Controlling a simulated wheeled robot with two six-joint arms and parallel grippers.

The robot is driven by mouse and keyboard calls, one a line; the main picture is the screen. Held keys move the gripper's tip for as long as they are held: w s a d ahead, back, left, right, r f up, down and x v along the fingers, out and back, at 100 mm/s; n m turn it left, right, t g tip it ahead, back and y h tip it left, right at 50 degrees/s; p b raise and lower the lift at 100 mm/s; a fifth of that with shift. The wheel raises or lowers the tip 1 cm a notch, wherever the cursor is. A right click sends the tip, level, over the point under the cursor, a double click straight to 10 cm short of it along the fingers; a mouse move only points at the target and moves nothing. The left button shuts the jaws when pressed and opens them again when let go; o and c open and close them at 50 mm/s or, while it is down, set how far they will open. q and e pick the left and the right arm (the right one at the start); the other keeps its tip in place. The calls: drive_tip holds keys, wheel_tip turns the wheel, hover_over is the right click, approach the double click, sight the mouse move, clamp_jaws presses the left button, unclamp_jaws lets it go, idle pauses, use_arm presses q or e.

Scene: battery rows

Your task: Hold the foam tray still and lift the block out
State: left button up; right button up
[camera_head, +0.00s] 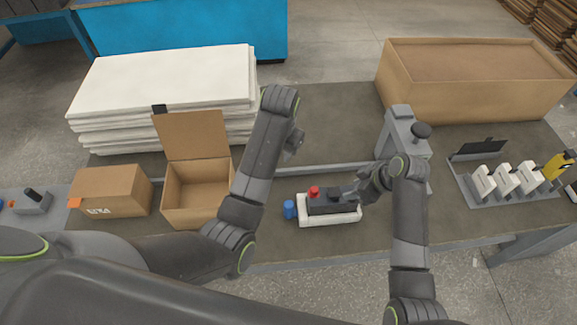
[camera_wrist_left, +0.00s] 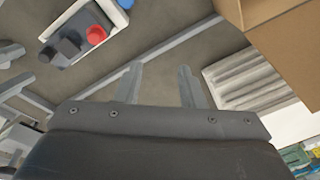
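The white foam tray (camera_head: 345,221) lies on the dark bench in the middle of the head view. A dark block (camera_head: 325,207) with a red knob (camera_head: 314,191) sits in it. In the left wrist view the tray (camera_wrist_left: 120,14), block (camera_wrist_left: 70,36) and red knob (camera_wrist_left: 95,35) show at the upper left. My right gripper (camera_head: 356,192) is at the tray's right end, over or against the block; its fingertips are too small to read. My left gripper (camera_wrist_left: 160,84) has its fingers apart with nothing between them, away from the tray.
A blue cylinder (camera_head: 289,209) stands just left of the tray. An open carton (camera_head: 197,205) and a closed carton (camera_head: 111,192) are further left. White sheets (camera_head: 165,85) are stacked behind. A grey stand (camera_head: 397,128), a large box (camera_head: 470,100) and a rack (camera_head: 490,200) are right.

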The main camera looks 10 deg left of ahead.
sight(289, 204)
use_arm(q)
drive_tip(key=s+d+f+m+g+h, duration=0.1)
drive_tip(key=s+d+f+m+g, duration=0.1)
drive_tip(key=s+d+f, duration=0.15)
drive_tip(key=f, duration=1.6)
drive_tip(key=shift+s+f, duration=0.3)
drive_tip(key=c, duration=0.7)
drive_tip(key=shift+o, duration=0.2)
idle(0.3)
